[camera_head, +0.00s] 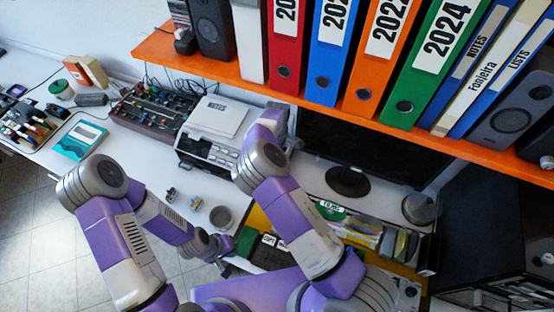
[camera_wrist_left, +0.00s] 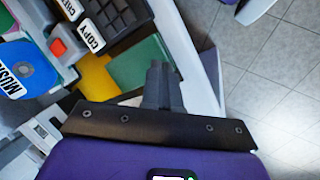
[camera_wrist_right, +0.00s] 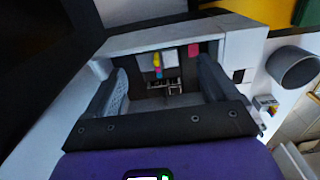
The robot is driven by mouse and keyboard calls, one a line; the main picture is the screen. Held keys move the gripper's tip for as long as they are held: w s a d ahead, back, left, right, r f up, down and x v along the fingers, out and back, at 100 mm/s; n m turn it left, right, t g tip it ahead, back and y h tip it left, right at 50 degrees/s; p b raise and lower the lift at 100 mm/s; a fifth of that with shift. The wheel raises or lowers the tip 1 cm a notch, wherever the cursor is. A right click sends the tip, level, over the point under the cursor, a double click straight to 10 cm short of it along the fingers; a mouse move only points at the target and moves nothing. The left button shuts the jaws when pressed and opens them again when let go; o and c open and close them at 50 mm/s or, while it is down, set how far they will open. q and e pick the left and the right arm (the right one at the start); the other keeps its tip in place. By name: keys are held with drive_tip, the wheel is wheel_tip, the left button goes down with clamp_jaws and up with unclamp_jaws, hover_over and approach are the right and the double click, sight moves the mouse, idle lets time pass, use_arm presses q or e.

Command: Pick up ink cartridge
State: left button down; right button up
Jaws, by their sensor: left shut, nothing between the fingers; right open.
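The grey-white printer (camera_head: 208,150) stands on the desk under the orange shelf. In the right wrist view its open front bay (camera_wrist_right: 150,92) shows small coloured pieces, yellow and cyan (camera_wrist_right: 157,66) and magenta (camera_wrist_right: 193,50), which look like ink cartridges. A small multicoloured item (camera_head: 197,202), possibly a cartridge, lies on the desk; a similar one shows in the right wrist view (camera_wrist_right: 265,103). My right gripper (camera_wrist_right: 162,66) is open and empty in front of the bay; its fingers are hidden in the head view. My left gripper (camera_head: 222,256) is shut and empty near the desk's front edge.
A grey cup (camera_head: 221,217) stands near the small item. A monitor (camera_head: 365,145) is right of the printer, below the shelf of binders. In the left wrist view a blue disc (camera_wrist_left: 28,70) and a black keypad lie left of the left fingers. Tiled floor is at right.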

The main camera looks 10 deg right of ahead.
drive_tip(key=shift+w+f, duration=0.1)
drive_tip(key=shift+f, duration=1.45)
drive_tip(key=c, duration=1.1)
drive_tip(key=shift+r, duration=0.1)
drive_tip(key=shift+c, duration=0.2)
